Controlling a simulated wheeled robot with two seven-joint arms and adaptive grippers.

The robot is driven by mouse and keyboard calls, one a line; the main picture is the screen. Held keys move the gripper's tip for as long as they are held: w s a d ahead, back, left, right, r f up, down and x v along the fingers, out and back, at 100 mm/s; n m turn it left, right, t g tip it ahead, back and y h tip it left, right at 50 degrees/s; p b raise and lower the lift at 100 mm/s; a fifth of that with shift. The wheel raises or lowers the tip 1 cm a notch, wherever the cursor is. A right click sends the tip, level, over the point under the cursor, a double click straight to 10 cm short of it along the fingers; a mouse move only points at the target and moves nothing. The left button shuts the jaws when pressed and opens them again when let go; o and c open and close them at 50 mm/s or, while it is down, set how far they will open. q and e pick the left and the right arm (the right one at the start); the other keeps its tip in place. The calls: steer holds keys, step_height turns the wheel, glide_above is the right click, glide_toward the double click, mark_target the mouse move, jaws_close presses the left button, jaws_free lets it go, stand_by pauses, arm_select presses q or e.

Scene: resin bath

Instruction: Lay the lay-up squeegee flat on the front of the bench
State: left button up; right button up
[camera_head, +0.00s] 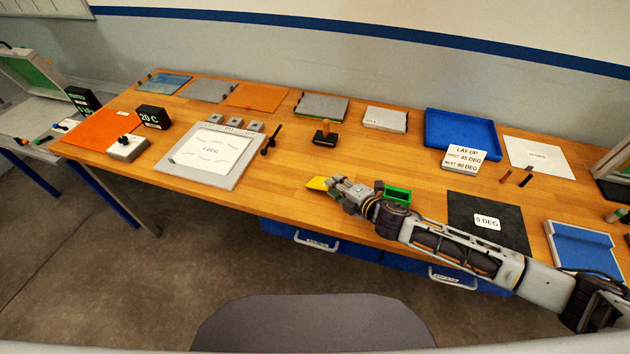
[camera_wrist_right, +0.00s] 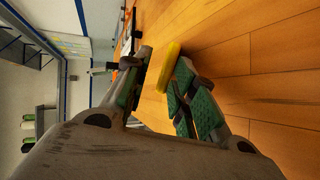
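The lay-up squeegee shows as a yellow piece (camera_head: 318,183) at the tip of my right gripper (camera_head: 338,188), over the front part of the wooden bench (camera_head: 285,190). In the right wrist view the yellow squeegee (camera_wrist_right: 168,68) sits between the fingertips of my right gripper (camera_wrist_right: 160,80), with its green-padded fingers on either side. The gripper looks shut on it. The bench surface is close beside the squeegee; I cannot tell whether they touch. The rest of the squeegee is hidden by the fingers. My left gripper is not in view.
A black block with an orange handle (camera_head: 325,134) stands behind. A black 0 DEG sheet (camera_head: 487,238) lies right. The front strip between board and gripper is clear.

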step_height(320, 180, up, 7)
steer(key=s+d+p, duration=0.1)
steer(key=s+p, duration=0.1)
steer(key=p, duration=0.1)
steer(key=shift+d+f, duration=0.2)
steer(key=shift+d, duration=0.1)
steer(key=shift+s+a, duration=0.15)
stand_by(0.5)
